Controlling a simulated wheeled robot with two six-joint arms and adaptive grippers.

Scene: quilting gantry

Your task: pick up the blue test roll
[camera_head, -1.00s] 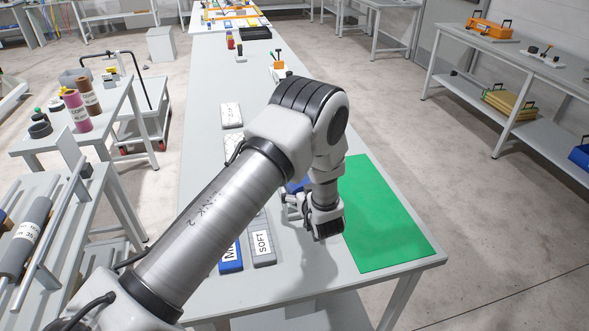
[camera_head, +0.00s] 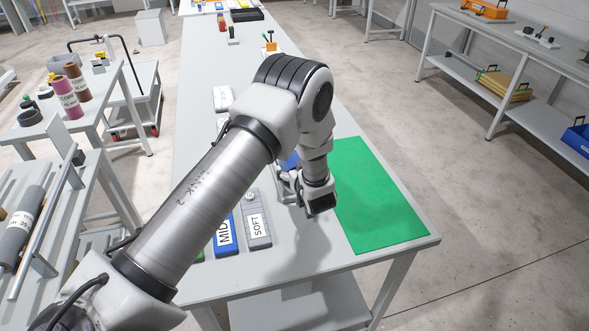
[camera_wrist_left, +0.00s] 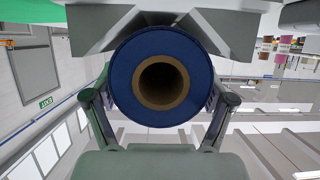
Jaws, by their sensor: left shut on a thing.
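The blue test roll (camera_wrist_left: 160,117) fills the middle of the left wrist view. It is seen end-on, a thick blue ring around a brown hollow core. My left gripper (camera_head: 302,188) is shut on it, with its fingers on both sides of the roll. In the head view only a small blue patch (camera_head: 290,161) shows behind the gripper and wrist, and the rest is hidden. The gripper is over the table between the SOFT plate and the green mat. I cannot tell its exact height above the table. My right gripper is not in view.
A green mat (camera_head: 375,200) lies to the right on the long grey table (camera_head: 285,262). A rack with a grey roll (camera_head: 22,226) stands at far left. The table's front right is clear.

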